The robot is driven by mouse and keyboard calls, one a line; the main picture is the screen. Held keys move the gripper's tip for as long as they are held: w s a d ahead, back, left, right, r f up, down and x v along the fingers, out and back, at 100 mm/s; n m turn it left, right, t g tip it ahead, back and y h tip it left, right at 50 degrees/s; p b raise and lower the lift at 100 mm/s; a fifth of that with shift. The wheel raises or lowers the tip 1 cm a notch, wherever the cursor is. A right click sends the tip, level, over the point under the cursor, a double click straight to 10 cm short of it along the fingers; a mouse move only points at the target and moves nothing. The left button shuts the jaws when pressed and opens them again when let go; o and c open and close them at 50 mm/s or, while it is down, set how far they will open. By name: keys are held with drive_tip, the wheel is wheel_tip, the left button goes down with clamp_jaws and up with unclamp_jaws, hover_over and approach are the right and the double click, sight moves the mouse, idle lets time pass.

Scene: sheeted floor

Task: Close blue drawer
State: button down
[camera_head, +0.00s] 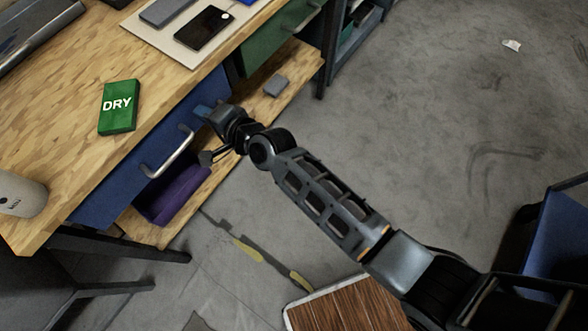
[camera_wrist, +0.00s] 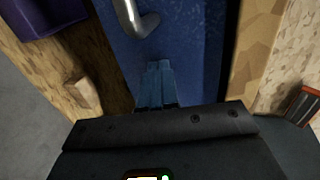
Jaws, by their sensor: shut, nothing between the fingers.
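The blue drawer (camera_head: 130,170) is under the wooden desk top. Its front looks about level with the desk edge; I cannot tell if a small gap is left. Its silver bar handle (camera_head: 170,155) is on the front. In the wrist view the blue front (camera_wrist: 190,45) fills the upper middle, with the handle (camera_wrist: 131,18) at the top. My gripper (camera_head: 203,111) is shut and empty, at the right part of the drawer front, beside the handle and not around it. Its blue fingertips (camera_wrist: 159,68) point at the front; I cannot tell if they touch it.
On the desk top (camera_head: 60,110) are a green DRY box (camera_head: 119,107), a phone (camera_head: 204,28) and a pale cup (camera_head: 20,195). A lower shelf (camera_head: 205,180) holds a purple bin (camera_head: 175,190) and a small grey block (camera_head: 275,85). A green drawer (camera_head: 280,38) is farther right. Floor at right is mostly clear.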

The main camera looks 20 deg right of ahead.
drive_tip(key=shift+w+a+r, duration=0.1)
drive_tip(key=shift+a+r, duration=0.05)
drive_tip(key=shift+a, duration=0.05)
drive_tip(key=s+d+r+n+t+h, duration=0.1)
drive_tip(key=s+d+r+n+h, duration=0.15)
drive_tip(key=s+d, duration=0.95)
drive_tip(key=s+d+r+n+t+h, duration=0.1)
drive_tip(key=s+d+n+h, duration=0.15)
drive_tip(key=s+d, duration=0.85)
drive_tip(key=s+d+r+n+h, duration=0.1)
drive_tip(key=s+d+r+n, duration=0.1)
drive_tip(key=s+r, duration=0.5)
drive_tip(key=s+d+r+n+h, duration=0.2)
drive_tip(key=s+r+n, duration=0.2)
drive_tip(key=s+r, duration=0.4)
drive_tip(key=s, duration=0.4)
drive_tip(key=shift+s+t+p, duration=0.3)
drive_tip(key=shift+s+t, duration=0.05)
drive_tip(key=shift+t, duration=0.05)
drive_tip(key=shift+r, duration=0.1)
